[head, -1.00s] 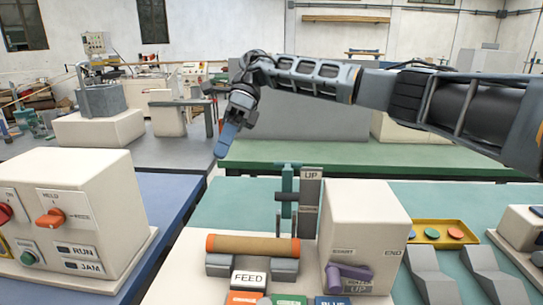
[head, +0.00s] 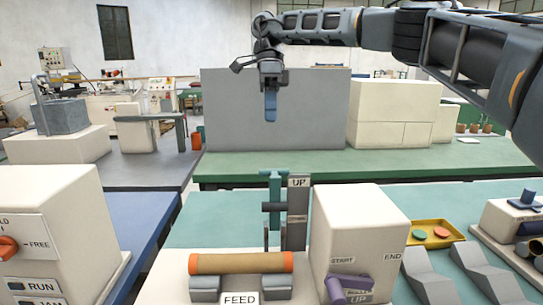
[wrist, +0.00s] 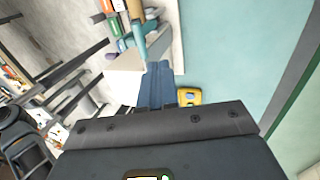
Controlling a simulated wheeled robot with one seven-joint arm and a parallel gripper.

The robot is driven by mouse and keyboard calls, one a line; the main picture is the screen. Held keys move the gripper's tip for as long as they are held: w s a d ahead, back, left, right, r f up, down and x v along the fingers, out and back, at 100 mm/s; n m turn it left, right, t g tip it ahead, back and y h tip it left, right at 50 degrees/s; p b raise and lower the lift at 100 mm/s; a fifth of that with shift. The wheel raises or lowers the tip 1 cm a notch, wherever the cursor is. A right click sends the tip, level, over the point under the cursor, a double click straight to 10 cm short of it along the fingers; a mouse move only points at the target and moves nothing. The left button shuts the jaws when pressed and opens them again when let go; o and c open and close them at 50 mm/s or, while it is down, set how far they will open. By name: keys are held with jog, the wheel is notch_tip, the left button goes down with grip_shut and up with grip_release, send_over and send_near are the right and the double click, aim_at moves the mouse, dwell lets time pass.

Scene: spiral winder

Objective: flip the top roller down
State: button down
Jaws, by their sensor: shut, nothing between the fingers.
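The winder stands at front centre in the head view. A teal upright arm with a dark short roller (head: 274,207) stands beside a grey post marked UP (head: 297,207). In front, a tan roll with orange ends (head: 240,263) lies across grey supports. A purple lever (head: 348,283) sits low on the white housing (head: 357,230), near a partly covered label reading UP. My gripper (head: 271,118) is shut and empty, pointing down, high above and beyond the winder in the picture. In the wrist view its blue fingers (wrist: 157,82) are together, with the winder's roll and teal parts at the top.
A yellow tray with coloured discs (head: 412,240) and grey angled blocks (head: 428,278) lie right of the housing. A white control box (head: 45,240) stands at left. A green bench (head: 340,164) with a grey panel (head: 225,110) is behind. Teal tabletop is clear behind the winder.

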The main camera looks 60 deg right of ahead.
jog(key=s+a+f+p, duration=0.1)
jog(key=s+a+f, duration=0.2)
jog(key=a+f, duration=0.3)
jog(key=shift+s+f, duration=0.3)
jog(key=shift+f, duration=1.3)
jog(key=shift+a, duration=0.1)
